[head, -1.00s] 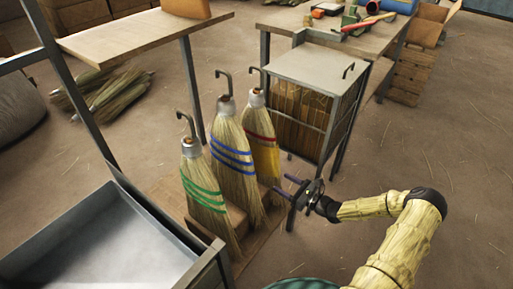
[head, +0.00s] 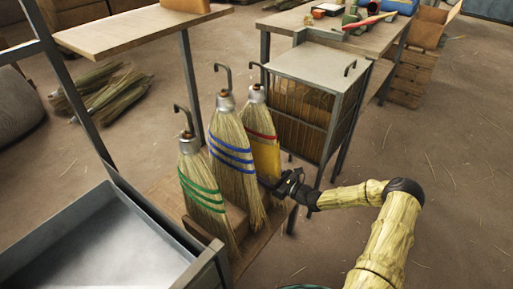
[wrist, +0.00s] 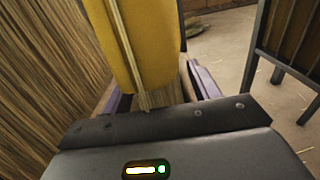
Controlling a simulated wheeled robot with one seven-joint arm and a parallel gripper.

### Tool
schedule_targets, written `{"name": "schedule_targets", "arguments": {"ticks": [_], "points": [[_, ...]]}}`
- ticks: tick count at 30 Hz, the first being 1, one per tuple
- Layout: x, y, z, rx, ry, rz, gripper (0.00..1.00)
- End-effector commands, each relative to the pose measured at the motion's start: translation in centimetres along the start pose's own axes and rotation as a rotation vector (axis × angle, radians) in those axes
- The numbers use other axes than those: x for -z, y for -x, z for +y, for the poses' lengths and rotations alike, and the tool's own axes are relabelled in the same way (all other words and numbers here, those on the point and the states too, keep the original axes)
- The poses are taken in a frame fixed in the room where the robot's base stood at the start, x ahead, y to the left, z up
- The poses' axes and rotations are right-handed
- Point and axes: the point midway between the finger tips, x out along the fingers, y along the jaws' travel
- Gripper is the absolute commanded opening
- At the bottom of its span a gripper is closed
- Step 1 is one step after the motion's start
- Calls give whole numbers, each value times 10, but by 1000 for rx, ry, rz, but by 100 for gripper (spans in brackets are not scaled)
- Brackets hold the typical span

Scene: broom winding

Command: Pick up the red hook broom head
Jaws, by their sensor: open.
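The red hook broom head (head: 263,140) stands upright at the back right of three broom heads, with a red band, a yellow lower part and a metal hook on top. My gripper (head: 276,184) is at its lower right side. In the wrist view the yellow part (wrist: 145,45) is straight ahead, with one purple finger on each side of its lower end. The gripper (wrist: 160,90) is open; whether the fingers touch the broom head cannot be told. The blue-banded broom head (head: 232,150) partly hides it in the head view.
The green-banded broom head (head: 202,195) stands at the front left on the same wooden stand (head: 253,246). A wire-sided cabinet (head: 308,110) is close behind and to the right. A metal tray (head: 100,245) is at front left.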

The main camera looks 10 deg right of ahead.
Motion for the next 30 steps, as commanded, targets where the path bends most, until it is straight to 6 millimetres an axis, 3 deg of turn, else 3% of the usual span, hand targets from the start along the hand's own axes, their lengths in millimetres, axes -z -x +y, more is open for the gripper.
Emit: {"name": "schedule_targets", "arguments": {"ticks": [18,27,30], "points": [[-1,-6,0,0,0,0,61],[0,-6,0,0,0,0,2],[-2,-6,0,0,1,-3,1]]}}
